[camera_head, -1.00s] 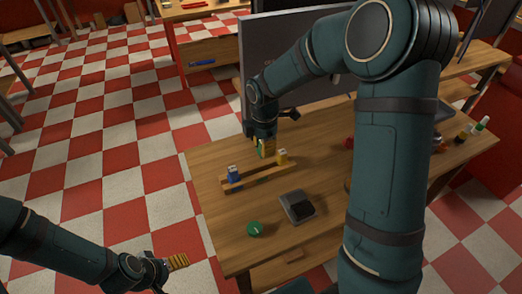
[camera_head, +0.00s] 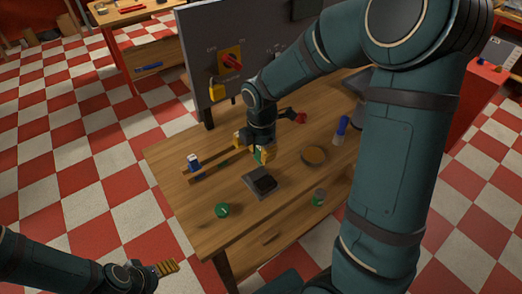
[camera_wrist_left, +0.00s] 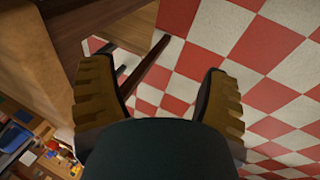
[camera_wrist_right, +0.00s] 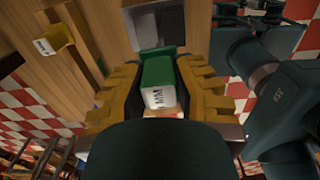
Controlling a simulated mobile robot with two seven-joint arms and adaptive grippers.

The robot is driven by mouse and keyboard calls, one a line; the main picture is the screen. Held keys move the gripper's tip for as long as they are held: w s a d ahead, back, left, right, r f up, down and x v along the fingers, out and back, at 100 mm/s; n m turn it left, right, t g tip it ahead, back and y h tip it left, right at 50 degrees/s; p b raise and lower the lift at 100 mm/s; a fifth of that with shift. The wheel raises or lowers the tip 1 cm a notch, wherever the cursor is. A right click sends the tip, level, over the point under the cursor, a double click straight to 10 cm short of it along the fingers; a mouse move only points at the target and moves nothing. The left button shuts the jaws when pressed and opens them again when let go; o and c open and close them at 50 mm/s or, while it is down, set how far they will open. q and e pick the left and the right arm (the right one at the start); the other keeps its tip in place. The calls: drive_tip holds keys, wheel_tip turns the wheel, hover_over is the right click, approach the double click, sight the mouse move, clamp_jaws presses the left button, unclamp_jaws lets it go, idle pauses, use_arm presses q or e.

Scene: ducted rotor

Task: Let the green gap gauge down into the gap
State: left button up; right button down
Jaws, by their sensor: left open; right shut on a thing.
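The green gap gauge (camera_wrist_right: 158,85) has a white lettered label and sits between the fingers of my right gripper (camera_wrist_right: 160,98). In the head view, my right gripper (camera_head: 262,150) is shut on the gauge (camera_head: 258,158), held just behind the grey block (camera_head: 252,177) with a black part on top. This block also shows beyond the gauge in the right wrist view (camera_wrist_right: 133,30). I cannot clearly make out the gap or whether the gauge touches the block. My left gripper (camera_wrist_left: 158,100) is open and empty, off the table's left front (camera_head: 165,268).
A wooden rack (camera_head: 208,172) with a blue gauge (camera_head: 193,162) and a yellow gauge (camera_wrist_right: 52,40) stands left of my right gripper. A green disc (camera_head: 222,210), a round dish (camera_head: 313,155) and a grey panel (camera_head: 200,60) are nearby.

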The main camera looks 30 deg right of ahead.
use_arm(q)
drive_tip(key=shift+s+d+f+b, duration=0.1)
drive_tip(key=shift+s+f+b, duration=0.15)
drive_tip(key=shift+f+b, duration=0.5)
drive_tip(key=shift+s+a+f+b, duration=0.1)
drive_tip(key=shift+s+f+b, duration=0.1)
drive_tip(key=shift+f+b, duration=0.5)
drive_tip(key=shift+s+d+f+b, duration=0.1)
drive_tip(key=shift+s+f+b, duration=0.15)
drive_tip(key=shift+f+b, duration=0.45)
use_arm(e)
hover_over(262, 172)
drive_tip(key=s+a, duration=0.1)
drive_tip(key=s, duration=0.1)
drive_tip(key=shift+a+f, duration=0.15)
drive_tip(key=shift+f, duration=3.05)
use_arm(q)
drive_tip(key=shift+r, duration=0.25)
drive_tip(key=shift+f+b, duration=0.7)
drive_tip(key=shift+f, duration=0.2)
use_arm(e)
drive_tip(key=shift+f, duration=1.4)
drive_tip(key=c, duration=0.8)
unclamp_jaws()
drive_tip(key=shift+w+r, duration=0.1)
drive_tip(key=shift+r, duration=0.05)
